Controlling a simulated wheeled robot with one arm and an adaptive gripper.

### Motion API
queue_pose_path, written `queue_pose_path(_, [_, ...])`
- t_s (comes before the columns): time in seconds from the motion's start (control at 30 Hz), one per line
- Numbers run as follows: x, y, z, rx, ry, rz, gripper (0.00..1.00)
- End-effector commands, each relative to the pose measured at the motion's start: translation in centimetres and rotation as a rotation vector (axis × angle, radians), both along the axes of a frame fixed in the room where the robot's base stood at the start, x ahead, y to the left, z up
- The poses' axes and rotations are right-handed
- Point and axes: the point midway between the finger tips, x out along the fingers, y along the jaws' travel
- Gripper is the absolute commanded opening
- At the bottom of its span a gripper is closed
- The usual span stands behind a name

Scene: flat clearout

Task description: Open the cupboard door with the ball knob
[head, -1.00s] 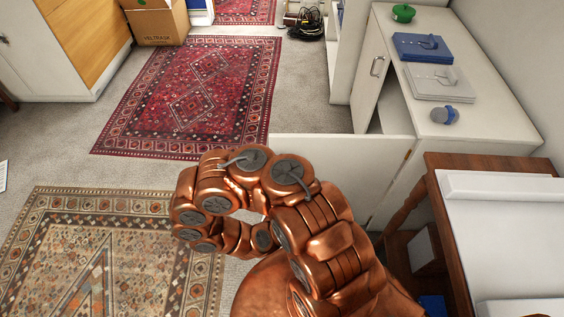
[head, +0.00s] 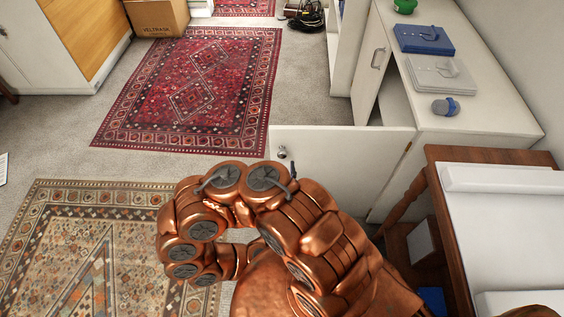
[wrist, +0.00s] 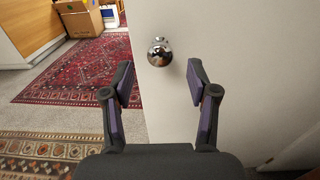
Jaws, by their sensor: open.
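The cupboard door (head: 340,160) is a pale flat panel. It stands swung out from the white cupboard (head: 490,122), with its hinge side at the right. Its shiny ball knob (head: 282,152) sits near the free left edge. In the wrist view the knob (wrist: 159,52) shows large on the door (wrist: 235,85), beyond the fingertips and roughly centred between them. My gripper (wrist: 160,82) is open and empty, with no finger touching the knob.
A second door with a bar handle (head: 378,58) stands ajar farther back. A wooden table (head: 490,157) stands close at right. Rugs (head: 190,90) and carpet leave free floor at left.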

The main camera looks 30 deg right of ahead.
Motion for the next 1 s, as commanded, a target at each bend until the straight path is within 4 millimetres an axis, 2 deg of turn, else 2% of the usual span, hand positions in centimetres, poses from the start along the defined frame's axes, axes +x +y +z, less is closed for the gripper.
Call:
queue_pose_path(0.33, [-1.3, 0.9, 0.0, -0.001, -0.001, 0.001, 0.59])
queue_pose_path(1.0, [-1.4, 0.9, 0.1, -0.001, -0.004, -0.002, 0.59])
